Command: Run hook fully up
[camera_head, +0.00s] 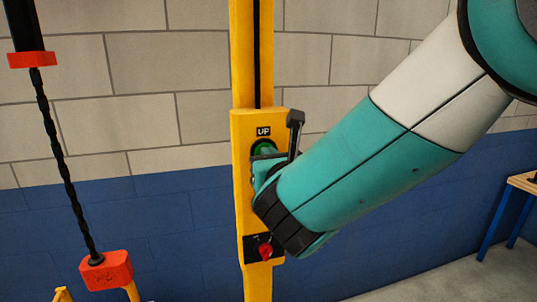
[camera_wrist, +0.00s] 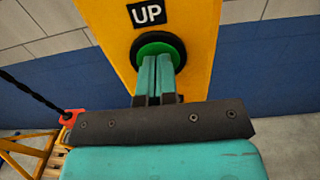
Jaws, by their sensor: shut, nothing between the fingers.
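The yellow control panel (camera_head: 244,125) is fixed on a yellow post, with a black UP label (camera_head: 263,131) near its top. The green round UP button (camera_wrist: 157,49) in its black ring sits just under the label. My gripper (camera_wrist: 157,62) is shut and empty, and its fingertips are at the green button, seemingly touching it. The fingers cover the button's lower part.
A red collar (camera_head: 32,60) surrounds the chain's top at the upper left. A wooden table (camera_head: 524,182) with blue legs stands at the far right. A brick wall stands behind.

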